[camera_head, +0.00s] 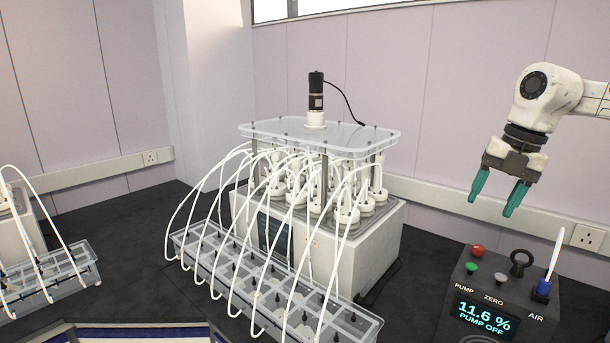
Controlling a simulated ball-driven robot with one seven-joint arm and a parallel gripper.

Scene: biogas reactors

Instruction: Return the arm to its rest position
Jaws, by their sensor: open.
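My gripper (497,194) hangs at the upper right of the head view, at the end of my white arm. Its two teal fingers point down and stand apart with nothing between them. It is in the air above a dark control box (497,300), not touching it. The box has a red, a green and a grey button, a black ring-shaped knob (521,263) and a blue switch with a white upright tip (546,280). Its display reads 11.6 % and PUMP OFF.
A biogas reactor unit (372,250) with a clear top plate and black motor stands in the middle. White tubes run to a clear compartment tray (262,290) in front. A second tray (55,280) is at left. Dark bench (130,225) shows between them.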

